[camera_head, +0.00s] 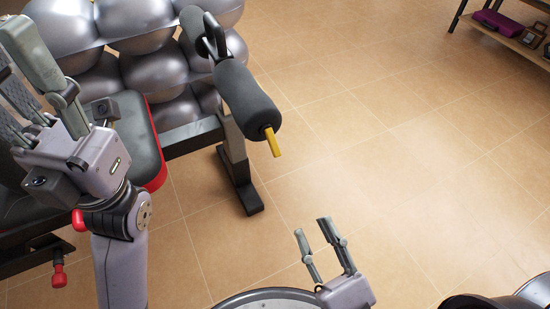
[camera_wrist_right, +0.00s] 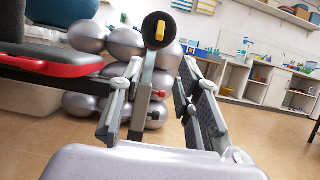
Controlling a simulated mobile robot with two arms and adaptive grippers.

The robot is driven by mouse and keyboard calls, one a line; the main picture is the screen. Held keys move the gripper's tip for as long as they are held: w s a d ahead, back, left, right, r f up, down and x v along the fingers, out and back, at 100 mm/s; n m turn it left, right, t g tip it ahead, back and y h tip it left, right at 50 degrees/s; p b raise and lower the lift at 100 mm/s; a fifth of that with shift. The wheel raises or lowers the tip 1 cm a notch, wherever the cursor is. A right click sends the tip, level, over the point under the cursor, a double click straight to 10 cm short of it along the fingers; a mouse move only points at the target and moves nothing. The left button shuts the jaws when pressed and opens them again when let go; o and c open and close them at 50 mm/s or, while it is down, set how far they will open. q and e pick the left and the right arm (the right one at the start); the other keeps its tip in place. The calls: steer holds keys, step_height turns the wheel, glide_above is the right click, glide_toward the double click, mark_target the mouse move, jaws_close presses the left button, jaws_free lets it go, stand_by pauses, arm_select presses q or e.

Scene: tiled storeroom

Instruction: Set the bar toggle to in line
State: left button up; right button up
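The yellow bar toggle (camera_head: 272,142) is on the near end of a black foam roller (camera_head: 246,96) on the exercise bench. In the right wrist view the toggle (camera_wrist_right: 160,31) is a small, nearly upright yellow piece on the roller's round black end. My right gripper (camera_head: 311,228) is open and empty, below and right of the toggle in the head view and apart from it. Its spread fingers also show in the wrist view (camera_wrist_right: 150,105), with the roller end beyond them. My left gripper (camera_head: 14,52) is open over the bench at upper left, with no object visible between its fingers.
The bench seat (camera_head: 135,140) with red edging is at left, with a metal upright and foot (camera_head: 245,195) under the roller. Silver balls (camera_head: 150,70) are stacked behind. A low shelf (camera_head: 510,40) stands far right. The tiled floor (camera_head: 400,160) between is clear.

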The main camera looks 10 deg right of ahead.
mark_target(275, 152)
steer(key=x, duration=1.7)
steer(key=shift+w+r+b, duration=0.1)
steer(key=shift+w+b, duration=0.05)
steer(key=shift+b, duration=0.15)
steer(key=shift+c, duration=0.2)
jaws_close()
